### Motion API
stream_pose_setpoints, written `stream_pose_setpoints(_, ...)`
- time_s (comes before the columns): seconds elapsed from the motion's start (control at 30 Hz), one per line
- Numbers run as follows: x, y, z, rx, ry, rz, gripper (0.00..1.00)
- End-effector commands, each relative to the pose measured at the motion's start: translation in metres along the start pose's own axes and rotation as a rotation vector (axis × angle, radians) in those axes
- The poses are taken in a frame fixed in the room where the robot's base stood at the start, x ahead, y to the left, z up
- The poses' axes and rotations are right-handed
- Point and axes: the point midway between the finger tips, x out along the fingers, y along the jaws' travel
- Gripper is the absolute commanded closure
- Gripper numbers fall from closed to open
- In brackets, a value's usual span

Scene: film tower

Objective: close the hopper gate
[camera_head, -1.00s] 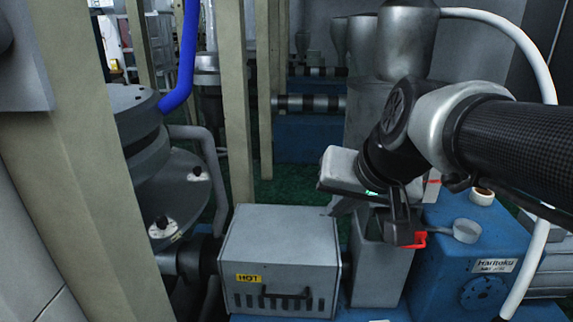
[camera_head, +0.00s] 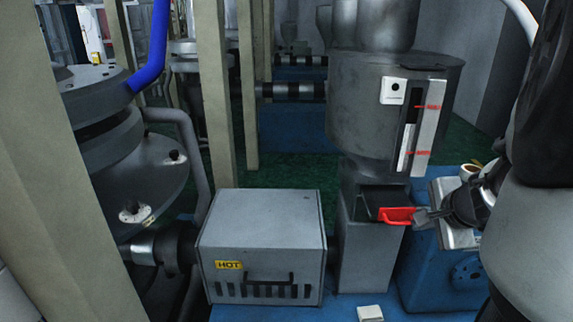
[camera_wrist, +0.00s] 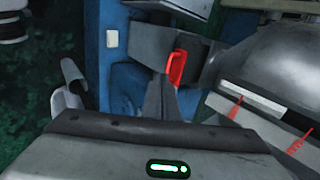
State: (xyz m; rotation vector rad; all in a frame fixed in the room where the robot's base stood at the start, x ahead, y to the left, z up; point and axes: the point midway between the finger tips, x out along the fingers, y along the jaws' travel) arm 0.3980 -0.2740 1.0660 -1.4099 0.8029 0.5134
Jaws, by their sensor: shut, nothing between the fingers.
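The grey hopper (camera_head: 355,110) stands at the centre right with a level gauge on its front; it also shows at the right of the wrist view (camera_wrist: 270,65). Below it, the gate's red handle (camera_head: 397,215) sits at the front of a dark plate (camera_head: 380,197) at the hopper's throat. In the wrist view the red handle (camera_wrist: 177,68) lies just beyond my fingertips. My gripper (camera_head: 418,214) is shut and empty, at the handle's right end. I cannot tell whether it touches. How far the gate stands open is unclear.
A grey box marked HOT (camera_head: 262,245) stands left of the hopper's base. A blue machine housing (camera_head: 425,265) is below my gripper. Tan posts (camera_head: 215,90) and a round dark machine (camera_head: 115,150) stand at the left.

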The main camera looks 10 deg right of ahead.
Motion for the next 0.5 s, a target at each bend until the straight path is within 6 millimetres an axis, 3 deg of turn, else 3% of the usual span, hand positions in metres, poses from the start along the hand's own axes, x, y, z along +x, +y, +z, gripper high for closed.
stream_pose_setpoints(0.1, 0.004, 0.013, -0.008, 0.059, 0.012, 0.007, 1.0)
stream_pose_setpoints(0.27, 0.023, 0.015, -0.009, 0.062, 0.01, 0.008, 1.0)
stream_pose_setpoints(0.5, 0.075, 0.016, -0.008, 0.06, 0.009, 0.009, 1.0)
